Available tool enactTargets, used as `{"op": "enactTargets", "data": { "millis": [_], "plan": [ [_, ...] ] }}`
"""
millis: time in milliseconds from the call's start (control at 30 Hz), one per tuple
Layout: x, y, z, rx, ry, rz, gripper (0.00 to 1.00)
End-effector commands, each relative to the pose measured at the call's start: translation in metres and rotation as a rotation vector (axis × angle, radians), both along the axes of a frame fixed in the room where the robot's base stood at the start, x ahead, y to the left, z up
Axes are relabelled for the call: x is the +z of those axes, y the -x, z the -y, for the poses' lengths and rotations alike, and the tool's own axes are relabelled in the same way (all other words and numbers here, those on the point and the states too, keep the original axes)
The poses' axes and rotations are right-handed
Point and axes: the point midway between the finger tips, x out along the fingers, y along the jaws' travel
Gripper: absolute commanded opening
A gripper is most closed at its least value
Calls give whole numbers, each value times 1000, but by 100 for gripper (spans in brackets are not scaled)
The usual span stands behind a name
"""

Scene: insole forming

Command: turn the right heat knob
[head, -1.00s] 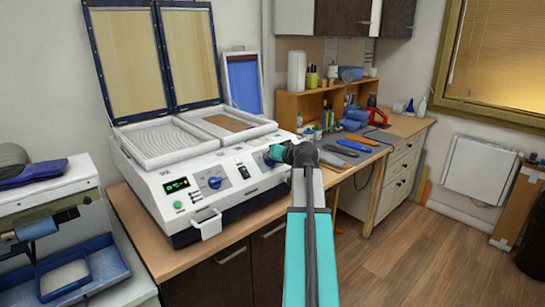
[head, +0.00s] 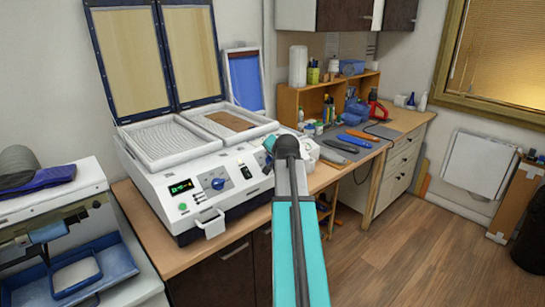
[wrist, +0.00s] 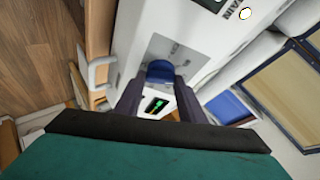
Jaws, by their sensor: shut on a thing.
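The white forming machine (head: 180,207) stands on the wooden bench with its two framed lids raised. Its left blue knob (head: 217,184) and green display (head: 180,187) show on the front panel. The right heat knob is mostly or wholly hidden behind my arm in the head view. In the wrist view the blue knob (wrist: 160,69) sits between the two dark fingers of my gripper (wrist: 159,78), which is shut on it. The knob's pointer cannot be made out. In the wrist view the machine's display (wrist: 157,105) shows beyond the fingers.
Two white-framed trays (head: 165,160) lie on top of the machine. To the right, dark and blue tools (head: 356,139) lie on a grey mat near a wooden shelf (head: 307,103). A machine with a blue tray (head: 108,258) stands at left.

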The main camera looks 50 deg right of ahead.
Motion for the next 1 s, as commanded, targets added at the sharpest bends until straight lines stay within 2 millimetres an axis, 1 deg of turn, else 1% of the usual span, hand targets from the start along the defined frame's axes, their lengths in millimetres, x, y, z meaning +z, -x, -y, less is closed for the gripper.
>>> {"op": "enactTargets", "data": {
  "millis": [33,300,500,1000],
  "plan": [
    [6,-4,1,-21,-14,10,14],
    [6,-4,1,-131,-113,17,14],
    [5,-4,1,-183,-159,21,14],
    [4,-3,2,-208,-182,22,14]
  ]
}}
